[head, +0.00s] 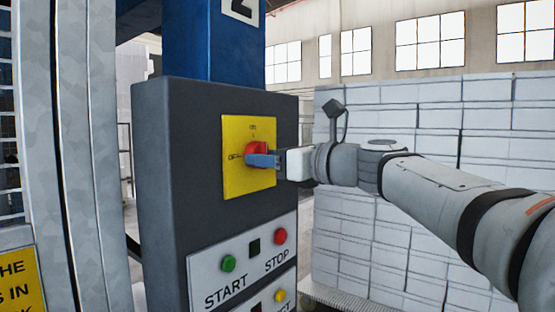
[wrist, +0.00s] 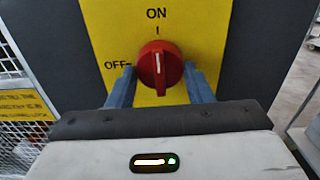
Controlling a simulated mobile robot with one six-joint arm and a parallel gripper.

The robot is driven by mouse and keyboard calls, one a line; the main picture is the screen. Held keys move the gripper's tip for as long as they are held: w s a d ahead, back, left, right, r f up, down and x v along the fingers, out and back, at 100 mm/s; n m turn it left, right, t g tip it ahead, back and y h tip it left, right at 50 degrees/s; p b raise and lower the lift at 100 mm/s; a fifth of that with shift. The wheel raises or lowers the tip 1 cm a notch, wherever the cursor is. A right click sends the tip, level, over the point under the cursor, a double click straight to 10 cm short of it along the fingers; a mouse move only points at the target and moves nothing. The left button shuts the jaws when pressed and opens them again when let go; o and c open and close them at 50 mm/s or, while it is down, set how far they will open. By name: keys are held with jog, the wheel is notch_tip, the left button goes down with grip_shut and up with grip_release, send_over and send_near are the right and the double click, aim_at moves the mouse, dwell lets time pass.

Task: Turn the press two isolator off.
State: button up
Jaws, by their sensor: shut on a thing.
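The red rotary isolator knob (wrist: 160,68) sits on a yellow plate (wrist: 100,30) marked ON at the top and OFF at the left. In the wrist view its white line stands upright, toward the ON mark. My gripper (wrist: 158,76) has one blue finger on each side of the knob and is shut on it. In the head view my gripper (head: 262,160) reaches the knob (head: 256,148) from the right, and its fingers hide part of it. The yellow plate (head: 235,130) is on a dark grey control box (head: 175,180) under a blue column with a "2" sign.
Stacked white blocks (head: 350,240) stand behind my arm. A metal frame (head: 95,150) is at the left.

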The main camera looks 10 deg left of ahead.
jog(key=shift+n, duration=0.3)
jog(key=n+b, duration=0.3)
jog(key=n, duration=0.2)
jog(key=n+b, duration=0.4)
jog(key=n, duration=0.2)
jog(key=n+b, duration=0.4)
jog(key=n, duration=0.1)
jog(key=shift+w+r+n, duration=0.1)
jog(key=shift+r+n, duration=0.15)
jog(key=shift+n, duration=0.45)
jog(key=o, duration=0.6)
jog(key=shift+o, duration=1.3)
jog(key=shift+a, duration=0.15)
jog(key=shift+o, duration=0.6)
jog(key=shift+f, duration=0.1)
